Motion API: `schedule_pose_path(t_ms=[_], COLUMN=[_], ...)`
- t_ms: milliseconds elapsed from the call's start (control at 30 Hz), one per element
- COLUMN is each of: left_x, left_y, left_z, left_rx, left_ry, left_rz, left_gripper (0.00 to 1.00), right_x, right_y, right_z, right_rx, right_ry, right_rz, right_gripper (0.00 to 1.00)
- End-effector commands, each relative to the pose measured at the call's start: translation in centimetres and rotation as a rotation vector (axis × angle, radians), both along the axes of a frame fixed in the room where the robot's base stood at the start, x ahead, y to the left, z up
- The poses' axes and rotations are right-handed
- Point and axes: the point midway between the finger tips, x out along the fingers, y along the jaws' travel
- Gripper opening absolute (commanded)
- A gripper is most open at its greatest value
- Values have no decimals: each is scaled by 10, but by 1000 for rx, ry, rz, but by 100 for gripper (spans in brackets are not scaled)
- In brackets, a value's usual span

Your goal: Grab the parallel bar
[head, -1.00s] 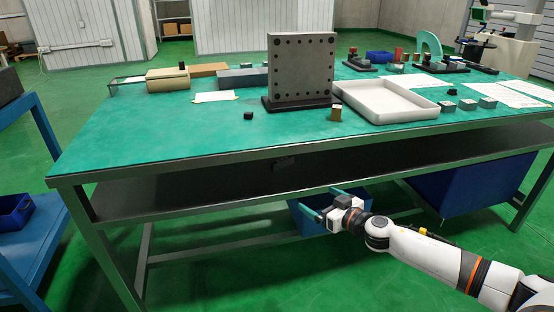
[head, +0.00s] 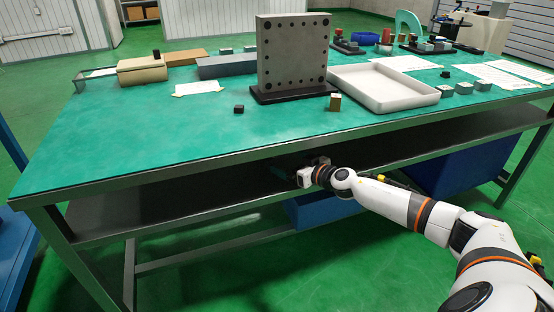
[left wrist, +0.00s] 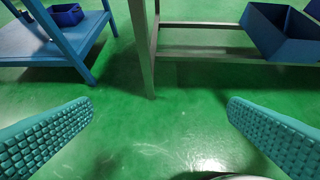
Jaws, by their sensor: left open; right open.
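A long dark grey bar (head: 226,67) lies on the green tabletop, partly hidden by the upright drilled plate; I cannot tell for sure that it is the parallel bar. My right gripper (head: 284,169) is below the tabletop's front edge, at the dark under-shelf (head: 130,208). Its fingers are small and in shadow, and nothing is seen held. It is well apart from the grey bar. My left gripper (left wrist: 160,104) is open and empty in the left wrist view, its two teal ridged fingers wide apart above the green floor.
The upright plate (head: 292,55) stands on a dark base. A white tray (head: 383,88), a small brass block (head: 335,102) and a small black block (head: 239,109) are on the tabletop. Its front left is clear. A blue bin (head: 320,211) stands below the shelf.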

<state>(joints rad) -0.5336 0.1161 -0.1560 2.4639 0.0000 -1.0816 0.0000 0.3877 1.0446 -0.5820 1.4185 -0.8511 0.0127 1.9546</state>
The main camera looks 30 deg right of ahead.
Motion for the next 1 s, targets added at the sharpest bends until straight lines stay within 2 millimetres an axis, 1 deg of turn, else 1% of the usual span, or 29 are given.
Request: schedule_pose_path(t_ms=[33,100,267,367,500,700,833,1000], left_x=[2,4,7,15,32,46,50,50], left_y=[-1,-1,-3,-7,-14,-21,-23,-24], left_z=[1,2,4,11,28,53,62,64], left_rx=[-3,-6,-11,-26,-58,-99,-111,-114], left_ry=[-12,-24,-50,-113,-254,-425,-474,-484], left_rz=[-1,-2,-4,-8,-19,-30,-32,-33], left_gripper=[98,98,98,98,98,98,98,98], right_x=[5,9,15,25,41,57,61,62], right_y=[1,1,3,5,8,11,11,11], right_z=[-1,-2,-3,-5,-9,-13,-13,-13], right_rx=[0,-1,0,-1,-2,1,-1,-1], right_ry=[-2,-1,-1,-2,-2,-1,1,1], right_rz=[0,-1,0,0,0,0,0,0], right_gripper=[100,100,100,100,100,100,100,100])
